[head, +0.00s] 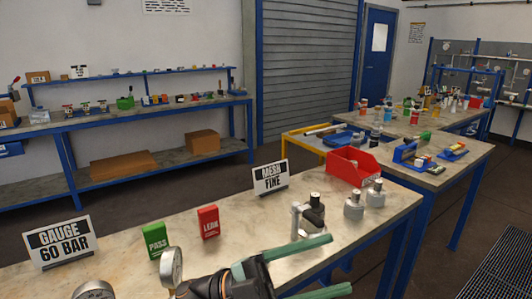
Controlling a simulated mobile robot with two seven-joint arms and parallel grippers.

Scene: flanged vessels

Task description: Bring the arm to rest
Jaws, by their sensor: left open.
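My left gripper (340,264) shows at the bottom centre of the head view, with its two green fingers spread apart and pointing right. No object shows between the fingers. It is in front of the near workbench (245,245), close to its front edge. A dark-topped metal vessel (313,213) stands on the bench just behind the upper finger. Two grey metal vessels (354,206) (375,194) stand to its right. Two round dial gauges (172,268) (95,290) show at the bottom left, and what they are fixed to is cut off or hidden. My right gripper is out of view.
A green PASS block (156,240), a red LEAK block (208,222), a GAUGE 60 BAR sign (60,243) and a MESH FINE sign (270,178) stand on the bench. A red bin (350,168) is behind the vessels. The floor at the right has a dark grating (500,270).

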